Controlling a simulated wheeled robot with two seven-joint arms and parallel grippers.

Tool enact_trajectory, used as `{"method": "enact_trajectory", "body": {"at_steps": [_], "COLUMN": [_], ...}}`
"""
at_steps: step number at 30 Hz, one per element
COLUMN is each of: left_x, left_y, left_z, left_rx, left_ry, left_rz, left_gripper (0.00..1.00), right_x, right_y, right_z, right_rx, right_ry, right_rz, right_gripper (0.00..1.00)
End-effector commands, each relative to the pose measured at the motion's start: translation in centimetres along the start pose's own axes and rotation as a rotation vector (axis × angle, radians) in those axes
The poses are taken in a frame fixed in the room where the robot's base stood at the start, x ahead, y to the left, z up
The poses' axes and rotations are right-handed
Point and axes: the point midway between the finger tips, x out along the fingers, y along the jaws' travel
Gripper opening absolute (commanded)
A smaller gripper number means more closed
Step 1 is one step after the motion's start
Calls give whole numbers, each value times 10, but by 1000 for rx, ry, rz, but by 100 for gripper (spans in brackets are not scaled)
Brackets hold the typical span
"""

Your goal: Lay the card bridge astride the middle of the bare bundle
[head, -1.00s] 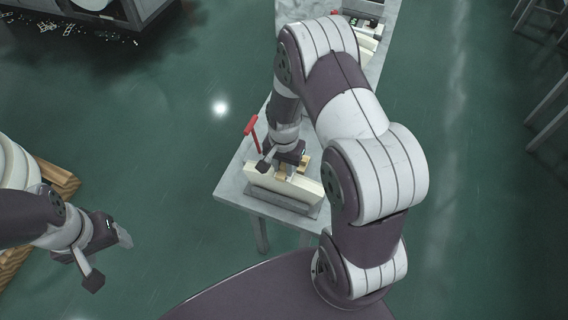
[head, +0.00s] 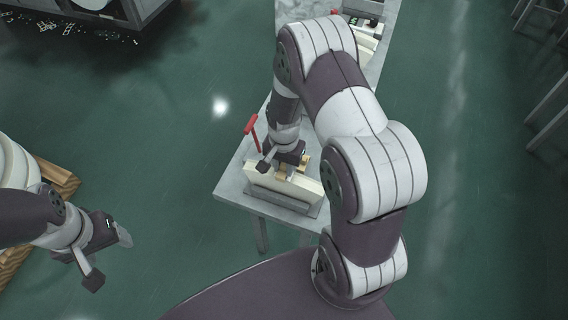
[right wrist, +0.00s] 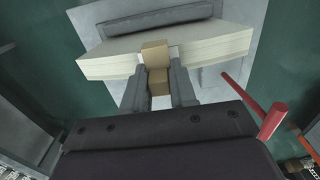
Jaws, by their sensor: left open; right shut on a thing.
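The bare bundle (right wrist: 215,45) is a cream stack of sheets standing on the bench; in the head view it lies below my right gripper (head: 284,168). The tan card bridge (right wrist: 155,57) is between the fingers of my right gripper (right wrist: 159,72), which is shut on it. In the right wrist view the bridge overlaps the middle of the bundle's edge, with a lower part hanging on the near side. Whether its weight rests on the bundle, I cannot tell. My left gripper (head: 108,258) is open and empty, off to the left, away from the bench.
A grey bench (head: 232,190) carries the bundle in a grey holder (head: 287,202). A red handle (head: 251,126) stands close beside my right gripper, and shows also in the right wrist view (right wrist: 270,122). A wooden pallet (head: 58,178) is at the far left. Open green floor lies between.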

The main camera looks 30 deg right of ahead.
Motion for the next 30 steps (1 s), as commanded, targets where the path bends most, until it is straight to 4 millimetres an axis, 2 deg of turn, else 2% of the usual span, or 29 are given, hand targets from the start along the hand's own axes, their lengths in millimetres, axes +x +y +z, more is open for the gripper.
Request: {"method": "enact_trajectory", "body": {"at_steps": [30], "left_x": [8], "left_y": [0], "left_z": [1], "left_rx": [0], "left_ry": [0], "left_rz": [0], "left_gripper": [68], "right_x": [13], "right_y": [0], "right_z": [0], "right_rx": [0], "right_ry": [0], "right_rz": [0], "right_gripper": [0]}}
